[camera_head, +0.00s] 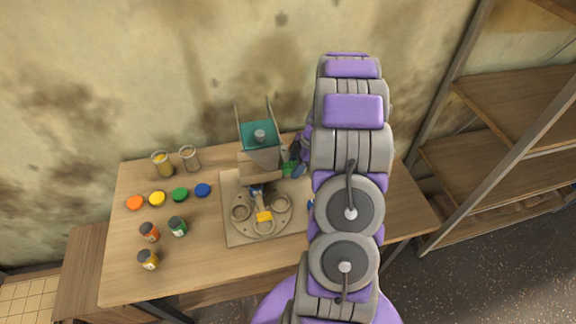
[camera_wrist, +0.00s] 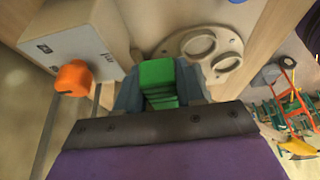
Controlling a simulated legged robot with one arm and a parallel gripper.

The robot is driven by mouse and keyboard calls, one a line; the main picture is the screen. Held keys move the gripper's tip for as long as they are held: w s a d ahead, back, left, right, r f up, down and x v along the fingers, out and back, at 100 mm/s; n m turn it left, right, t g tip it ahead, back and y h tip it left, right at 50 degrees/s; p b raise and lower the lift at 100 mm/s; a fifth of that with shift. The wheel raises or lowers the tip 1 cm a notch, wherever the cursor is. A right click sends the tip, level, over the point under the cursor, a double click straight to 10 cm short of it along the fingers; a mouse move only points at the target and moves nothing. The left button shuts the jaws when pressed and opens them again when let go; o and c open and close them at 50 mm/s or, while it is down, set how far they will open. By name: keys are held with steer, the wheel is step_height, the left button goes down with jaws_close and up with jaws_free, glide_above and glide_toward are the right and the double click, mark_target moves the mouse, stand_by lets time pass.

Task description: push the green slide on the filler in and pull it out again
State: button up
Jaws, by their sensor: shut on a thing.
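The filler (camera_head: 262,158) stands at the back of a board on the table, with a teal hopper (camera_head: 256,129) on top. The green slide (camera_head: 288,170) sticks out at the filler's right side. My gripper (camera_head: 299,164) reaches it from the right, partly hidden behind my arm. In the wrist view my gripper (camera_wrist: 161,92) is shut on the green slide (camera_wrist: 158,74), one grey-blue finger on each side. How far in the slide sits is hard to tell.
A round plate with ring holders (camera_head: 262,210) lies in front of the filler; it also shows in the wrist view (camera_wrist: 205,48). An orange knob (camera_wrist: 73,78) sits on a pale box (camera_wrist: 70,42). Jars (camera_head: 162,164) and coloured lids (camera_head: 157,198) stand left. Shelves (camera_head: 500,130) stand right.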

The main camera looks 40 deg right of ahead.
steer(key=d, duration=0.1)
steer(key=s+d, duration=0.2)
steer(key=d, duration=0.1)
steer(key=shift+b, duration=0.4)
steer(key=shift+a+b, duration=0.15)
steer(key=shift+b, duration=0.25)
stand_by(1.6)
steer(key=o, duration=0.7)
steer(key=shift+w, duration=0.1)
steer(key=shift+c, duration=0.2)
steer(key=w+a+r+v, duration=0.1)
steer(key=v, duration=1)
steer(key=shift+a+r+p, duration=0.2)
steer(key=shift+a+p, duration=0.1)
steer(key=shift+p, duration=0.1)
